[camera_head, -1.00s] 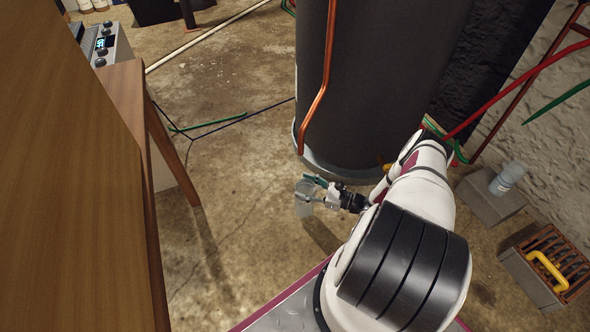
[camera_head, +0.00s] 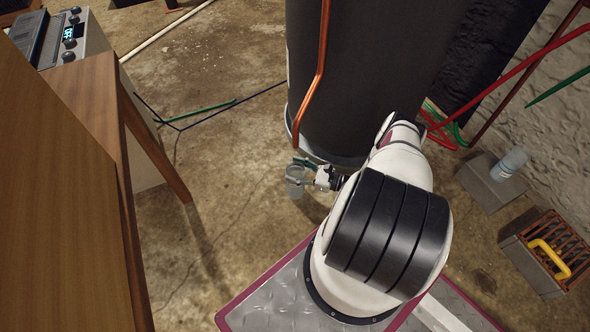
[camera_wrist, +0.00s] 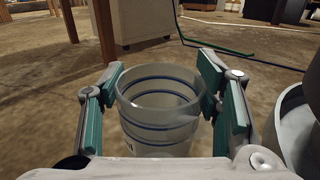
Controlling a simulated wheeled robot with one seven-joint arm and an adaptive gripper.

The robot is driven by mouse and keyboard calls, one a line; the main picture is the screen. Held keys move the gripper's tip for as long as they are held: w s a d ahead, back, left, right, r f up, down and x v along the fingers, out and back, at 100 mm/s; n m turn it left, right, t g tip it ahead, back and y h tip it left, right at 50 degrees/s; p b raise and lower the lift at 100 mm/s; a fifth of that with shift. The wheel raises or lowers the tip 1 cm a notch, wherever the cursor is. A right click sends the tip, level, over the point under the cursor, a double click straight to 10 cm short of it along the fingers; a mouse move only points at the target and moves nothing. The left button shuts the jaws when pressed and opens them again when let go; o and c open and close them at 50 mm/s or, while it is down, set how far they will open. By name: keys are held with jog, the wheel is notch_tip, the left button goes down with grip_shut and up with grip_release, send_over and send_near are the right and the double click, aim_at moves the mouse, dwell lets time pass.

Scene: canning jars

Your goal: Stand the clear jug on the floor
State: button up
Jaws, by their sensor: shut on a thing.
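The clear jug (camera_head: 295,181) is in my gripper, low beside the foot of a large dark tank in the head view. My gripper (camera_head: 300,173) is shut on it, with green-padded fingers on either side. In the wrist view the jug (camera_wrist: 158,118) looks like a see-through, open-topped vessel with blue bands. It stands upright between the fingers (camera_wrist: 160,103). Its lower end is hidden by my gripper body there. I cannot tell whether its base touches the concrete floor (camera_head: 228,210).
The dark tank (camera_head: 365,80) with a copper pipe stands just behind the jug. A wooden table (camera_head: 95,100) is at the left. A grey block with a bottle (camera_head: 509,163) and a crate with a yellow handle (camera_head: 548,258) are at the right. Bare floor lies left of the jug.

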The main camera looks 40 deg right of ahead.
jog(key=shift+f, duration=0.15)
jog(key=o, duration=1.6)
jog(key=shift+c, duration=0.2)
jog(key=p+v, duration=0.1)
jog(key=v, duration=0.6)
jog(key=shift+s, duration=0.25)
jog(key=shift+d+r, duration=0.1)
jog(key=shift+r, duration=0.15)
